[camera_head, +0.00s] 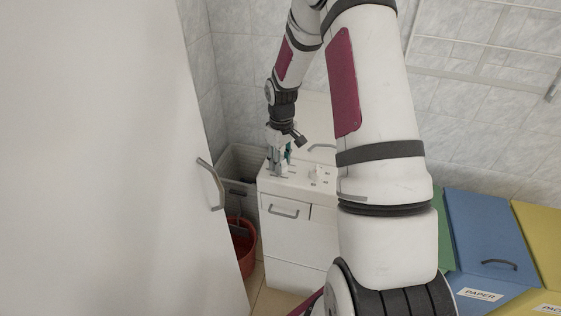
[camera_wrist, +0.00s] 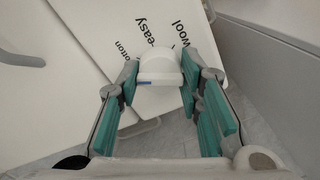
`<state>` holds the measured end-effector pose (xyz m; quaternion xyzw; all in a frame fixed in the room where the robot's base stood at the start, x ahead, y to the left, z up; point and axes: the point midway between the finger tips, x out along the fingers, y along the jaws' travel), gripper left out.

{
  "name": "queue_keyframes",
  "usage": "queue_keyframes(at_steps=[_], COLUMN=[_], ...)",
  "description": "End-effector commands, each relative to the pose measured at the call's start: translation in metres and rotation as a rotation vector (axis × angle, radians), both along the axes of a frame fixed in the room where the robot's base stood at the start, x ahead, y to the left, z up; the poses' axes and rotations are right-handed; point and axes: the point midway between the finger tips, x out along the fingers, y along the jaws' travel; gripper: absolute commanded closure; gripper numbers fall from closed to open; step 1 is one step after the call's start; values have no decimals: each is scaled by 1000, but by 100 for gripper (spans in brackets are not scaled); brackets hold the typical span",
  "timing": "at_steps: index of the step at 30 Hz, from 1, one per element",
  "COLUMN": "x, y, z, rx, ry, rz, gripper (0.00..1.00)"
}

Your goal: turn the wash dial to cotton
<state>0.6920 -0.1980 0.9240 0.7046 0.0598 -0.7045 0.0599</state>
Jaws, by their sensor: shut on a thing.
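The white wash dial (camera_wrist: 160,64) stands up from the white top panel of the washing machine (camera_wrist: 100,25). It has a rounded back and a small blue mark at its lower left edge. Printed words beside it read "wool", "easy" and, partly cut off, "otton". Which word the dial points to I cannot tell. My gripper (camera_wrist: 160,76) is shut on the dial, with a teal-padded finger on each side. In the head view my gripper (camera_head: 279,158) points down at the left of the machine's top (camera_head: 310,181), and hides most of the dial there.
A white door or panel with a grey handle (camera_head: 211,184) fills the left. A grey basket (camera_head: 237,160) and a red bucket (camera_head: 243,245) stand beside the machine. Blue (camera_head: 485,230) and yellow (camera_head: 541,230) bins are at the right. A tiled wall is behind.

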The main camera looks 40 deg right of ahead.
Motion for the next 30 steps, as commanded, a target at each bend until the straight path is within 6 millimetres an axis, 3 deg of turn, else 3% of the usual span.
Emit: queue_keyframes(at_steps=[15,30], x=[0,0], y=[0,0], z=[-1,0], rx=[-1,0], ry=[0,0], rz=[-326,-381], gripper=[95,95])
